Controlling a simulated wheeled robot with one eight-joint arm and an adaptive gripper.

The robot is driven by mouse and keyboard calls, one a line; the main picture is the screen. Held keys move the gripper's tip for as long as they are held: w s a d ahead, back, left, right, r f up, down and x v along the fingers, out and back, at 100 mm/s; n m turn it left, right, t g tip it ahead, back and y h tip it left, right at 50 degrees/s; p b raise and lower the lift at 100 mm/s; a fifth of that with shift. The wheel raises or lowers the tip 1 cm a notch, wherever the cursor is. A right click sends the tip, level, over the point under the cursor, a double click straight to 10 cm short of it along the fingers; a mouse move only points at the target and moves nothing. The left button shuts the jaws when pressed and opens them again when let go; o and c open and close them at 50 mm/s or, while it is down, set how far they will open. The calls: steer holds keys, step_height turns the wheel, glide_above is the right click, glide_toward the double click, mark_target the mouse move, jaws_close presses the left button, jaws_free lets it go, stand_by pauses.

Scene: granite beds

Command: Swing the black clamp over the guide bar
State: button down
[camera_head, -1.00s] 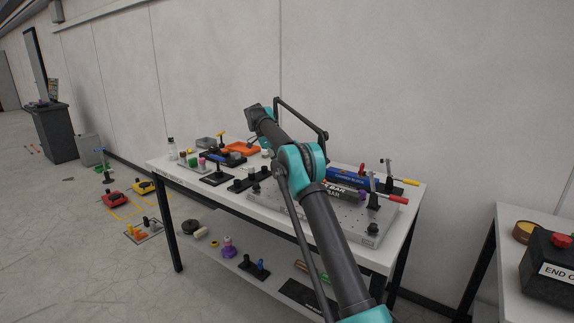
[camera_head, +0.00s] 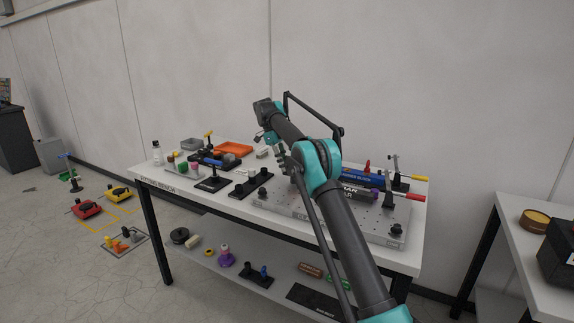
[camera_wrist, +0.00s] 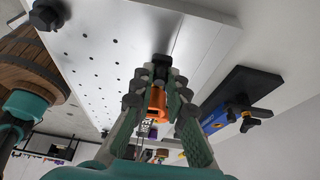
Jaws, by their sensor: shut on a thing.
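My gripper (camera_wrist: 158,82) shows in the wrist view with its fingers close together on a dark piece (camera_wrist: 161,63) at the tips. That piece looks like part of the black clamp, but its full shape is hidden. An orange part (camera_wrist: 155,103) shows between the fingers. In the head view my arm hides most of the gripper and its contact. The dark guide bar (camera_head: 358,190), with a purple end, lies on the grey perforated plate (camera_head: 370,219), partly behind my arm.
A blue block (camera_head: 366,178) and a yellow-handled clamp (camera_head: 396,172) stand behind the bar. A second table (camera_head: 520,245) stands at right. Floor between the benches is clear.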

stand_by(0.3)
steer(key=c, duration=1.5)
jaws_free()
